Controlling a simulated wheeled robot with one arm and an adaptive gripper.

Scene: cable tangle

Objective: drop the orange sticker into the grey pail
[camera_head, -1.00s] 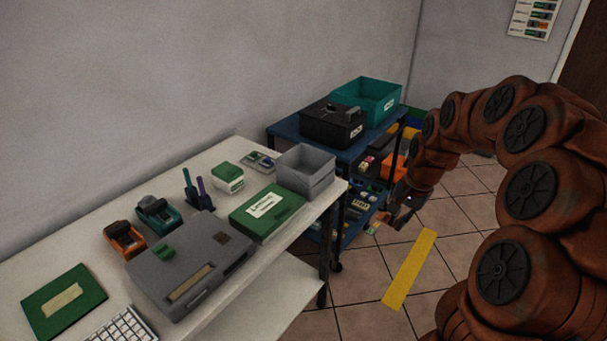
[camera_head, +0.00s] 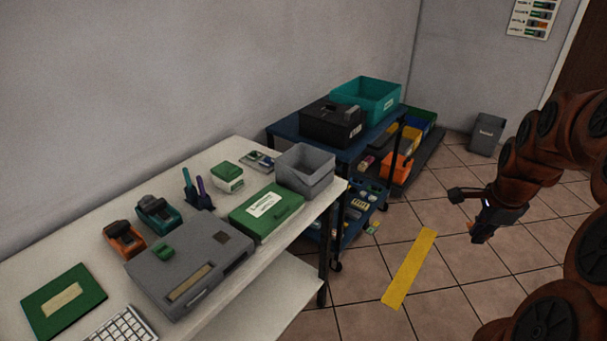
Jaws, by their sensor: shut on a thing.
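The grey pail (camera_head: 487,134) stands upright on the tiled floor by the back wall, with a small pale label on its front. My gripper (camera_head: 478,236) hangs over the floor at the right, pointing down, nearer to me than the pail and apart from it. It is shut on the orange sticker, which is too small and dark to make out clearly between the fingertips. The inside of the pail is hidden from this angle.
A blue cart (camera_head: 285,131) carries a black toolbox (camera_head: 331,124) and a teal bin (camera_head: 365,100). A white table (camera_head: 215,161) fills the left. Open floor lies around a yellow strip (camera_head: 410,268).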

